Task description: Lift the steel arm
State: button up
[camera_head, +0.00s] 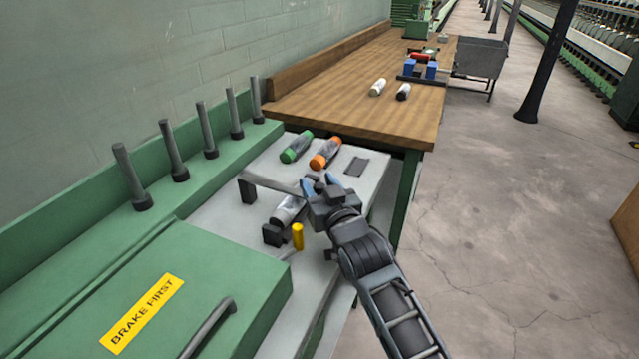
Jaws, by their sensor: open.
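A thin grey bar (275,182), which looks like the steel arm, runs from a black block (247,191) on the pale grey machine top toward my gripper. Its right end is hidden at the gripper. My gripper (319,183) is open, with blue-tipped fingers at that right end; I cannot tell whether they touch the bar. A pale bobbin (285,210) lies just below the bar, partly beside a second black block (272,235). A short yellow cylinder (297,236) stands upright to the right of that block.
A green bobbin (296,147) and an orange bobbin (325,153) lie behind my gripper, near a dark flat plate (357,166). Several grey pegs (205,130) stand at left. A green cover (150,300) reads "BRAKE FIRST". A wooden bench (340,90) is behind; open floor is right.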

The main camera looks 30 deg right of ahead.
jog(key=shift+c, duration=0.5)
grip_shut()
